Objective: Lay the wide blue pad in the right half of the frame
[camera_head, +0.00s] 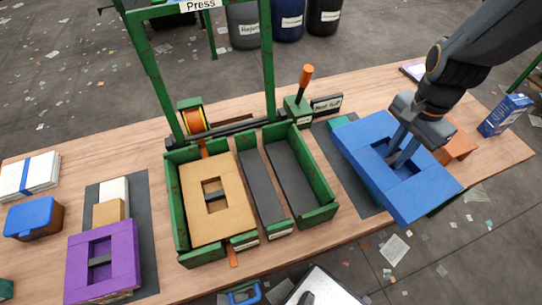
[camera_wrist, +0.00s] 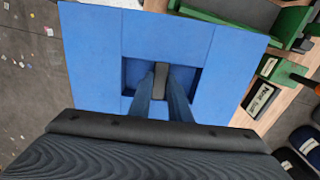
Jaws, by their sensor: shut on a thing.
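The wide blue pad (camera_head: 415,190) has a rectangular opening in its middle with a dark bar across it. My gripper (camera_head: 397,158) reaches into that opening from above and is shut on the pad's bar. The wrist view shows the pad (camera_wrist: 95,60) below my fingers (camera_wrist: 161,78), roughly level. The pad is right of the green frame (camera_head: 319,195), over a dark mat; the gap beneath it is hard to judge. The frame's right half (camera_head: 290,175) is empty with a dark floor. A tan pad (camera_head: 230,225) lies in its left half.
A green press gantry (camera_head: 268,70) stands behind the frame. An orange-handled lever (camera_head: 304,80) and a labelled plate (camera_head: 327,103) are at the back edge. An orange block (camera_head: 460,142) and a blue carton (camera_head: 505,115) are at right. A purple pad (camera_head: 122,250) lies at left.

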